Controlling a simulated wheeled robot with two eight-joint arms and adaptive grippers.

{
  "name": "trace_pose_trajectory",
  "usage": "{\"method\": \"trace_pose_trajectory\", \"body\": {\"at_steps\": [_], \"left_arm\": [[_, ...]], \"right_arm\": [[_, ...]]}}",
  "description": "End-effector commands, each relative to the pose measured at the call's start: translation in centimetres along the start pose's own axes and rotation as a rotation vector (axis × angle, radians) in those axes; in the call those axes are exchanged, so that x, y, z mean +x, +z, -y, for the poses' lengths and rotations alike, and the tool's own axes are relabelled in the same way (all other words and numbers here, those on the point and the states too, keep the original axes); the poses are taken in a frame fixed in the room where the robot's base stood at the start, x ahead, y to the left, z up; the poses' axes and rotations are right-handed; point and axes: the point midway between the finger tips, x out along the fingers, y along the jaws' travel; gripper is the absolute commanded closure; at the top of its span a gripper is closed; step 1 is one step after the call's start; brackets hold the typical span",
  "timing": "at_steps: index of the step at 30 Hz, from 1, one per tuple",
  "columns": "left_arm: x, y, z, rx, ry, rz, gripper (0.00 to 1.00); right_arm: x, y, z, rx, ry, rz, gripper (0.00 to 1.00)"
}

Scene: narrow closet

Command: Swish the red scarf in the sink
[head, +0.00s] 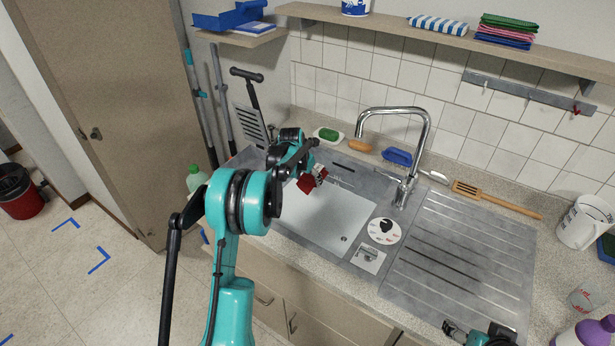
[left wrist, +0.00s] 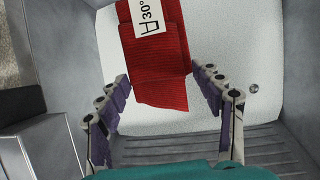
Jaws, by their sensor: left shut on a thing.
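The red scarf (head: 306,183) hangs from my left gripper (head: 311,166) over the sink basin (head: 335,222). In the left wrist view the scarf (left wrist: 160,75) is a folded, ribbed red strip with a white label reading 30°. My left gripper's two fingers (left wrist: 159,78) stand on either side of it, shut on it. The pale surface in the basin lies below; I cannot tell whether the scarf touches it. My right gripper (head: 470,334) shows only partly at the bottom edge in the head view; its jaws are unclear.
A chrome faucet (head: 405,150) rises behind the basin. A ribbed drainboard (head: 450,262) lies to the right. A green sponge in a dish (head: 328,134), a brush (head: 360,146) and a blue brush (head: 397,157) line the back. A white jug (head: 582,222) stands far right.

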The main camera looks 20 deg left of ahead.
Motion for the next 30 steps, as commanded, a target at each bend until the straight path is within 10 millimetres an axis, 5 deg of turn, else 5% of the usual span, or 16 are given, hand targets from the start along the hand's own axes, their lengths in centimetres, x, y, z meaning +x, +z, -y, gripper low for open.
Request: {"method": "trace_pose_trajectory", "body": {"at_steps": [30], "left_arm": [[10.2,-4.2,0.0,0.0,0.0,0.0,0.61]], "right_arm": [[5.8,4.2,0.0,0.0,0.0,0.0,0.28]]}}
